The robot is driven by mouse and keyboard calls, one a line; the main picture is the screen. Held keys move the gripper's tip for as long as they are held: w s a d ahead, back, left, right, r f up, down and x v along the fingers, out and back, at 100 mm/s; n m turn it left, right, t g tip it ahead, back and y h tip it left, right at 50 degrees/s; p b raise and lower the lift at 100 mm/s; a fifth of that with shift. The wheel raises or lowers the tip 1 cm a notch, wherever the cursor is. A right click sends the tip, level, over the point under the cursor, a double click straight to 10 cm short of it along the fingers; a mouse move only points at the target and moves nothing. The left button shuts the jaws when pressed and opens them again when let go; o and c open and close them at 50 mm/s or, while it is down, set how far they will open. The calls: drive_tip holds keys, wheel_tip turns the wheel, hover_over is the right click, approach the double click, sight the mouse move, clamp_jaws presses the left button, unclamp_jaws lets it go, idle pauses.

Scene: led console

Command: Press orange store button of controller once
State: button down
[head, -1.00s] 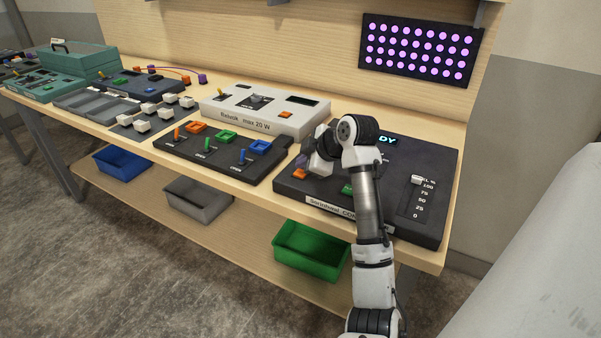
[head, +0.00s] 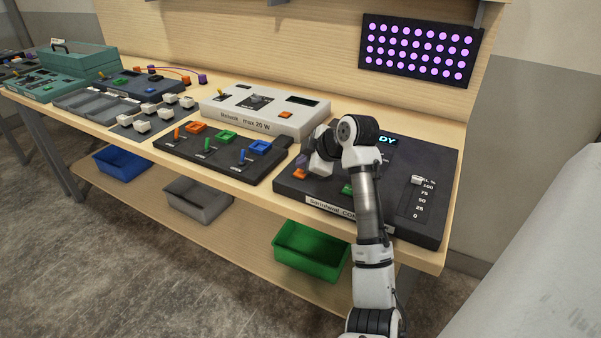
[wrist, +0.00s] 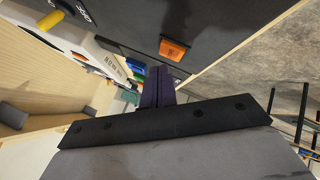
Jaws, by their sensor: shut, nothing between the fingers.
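The controller (head: 420,222) is a dark, sloped console at the right end of the bench. Its orange button (head: 300,174) lies at the front left corner in the head view. The orange button shows in full near the top middle of the wrist view (wrist: 174,49). My gripper (head: 302,162) is shut and empty, with its dark fingertips (wrist: 158,72) close beside the button. I cannot tell whether they touch it. My arm hides the middle of the controller and part of its display (head: 387,140), which shows "DY" at its end.
A green button (head: 347,189) and a slider (head: 416,180) are on the controller. A dark panel with colored levers (head: 215,160) stands to the left, and a white box (head: 262,126) with another orange button behind it. The LED panel (head: 418,47) glows pink-purple.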

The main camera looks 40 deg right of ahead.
idle(0.4)
drive_tip(key=shift+f+b, duration=0.3)
drive_tip(key=shift+f, duration=0.1)
drive_tip(key=shift+f+b, duration=0.3)
drive_tip(key=shift+f, duration=0.2)
idle(0.7)
drive_tip(key=shift+r, duration=0.1)
drive_tip(key=shift+r+p, duration=0.55)
drive_tip(key=shift+r, duration=0.25)
drive_tip(key=shift+r+p, duration=1.6)
drive_tip(key=shift+r, duration=0.95)
